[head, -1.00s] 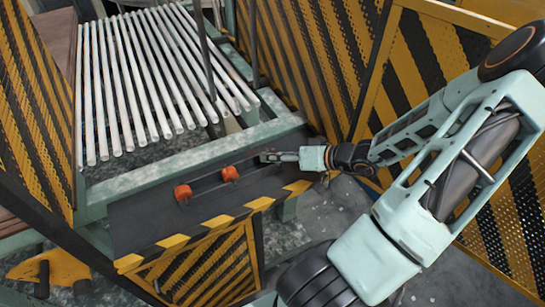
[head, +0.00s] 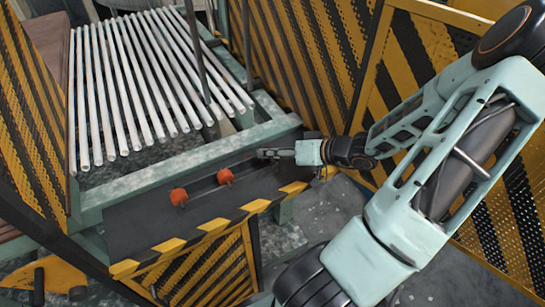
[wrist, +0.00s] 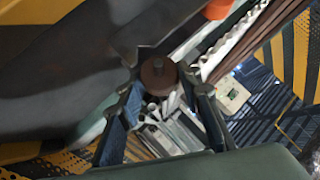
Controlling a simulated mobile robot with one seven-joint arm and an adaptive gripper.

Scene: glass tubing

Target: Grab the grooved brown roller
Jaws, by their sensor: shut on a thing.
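A small brown roller (wrist: 158,75) shows in the wrist view between the fingertips of my gripper (wrist: 160,88). The fingers are closed on it from both sides, with its round end facing the camera. Its grooves are too blurred to make out. In the head view my gripper (head: 263,154) is at the right end of the dark ledge, to the right of two orange-red knobs. The brown roller is too small to tell apart there.
The orange-red knobs (head: 179,196) and (head: 225,176) stand on the dark ledge (head: 140,220) with its yellow-black striped edge. White glass tubes (head: 150,80) lie in a row behind it. Striped perforated guards (head: 305,65) rise at the back, right and left.

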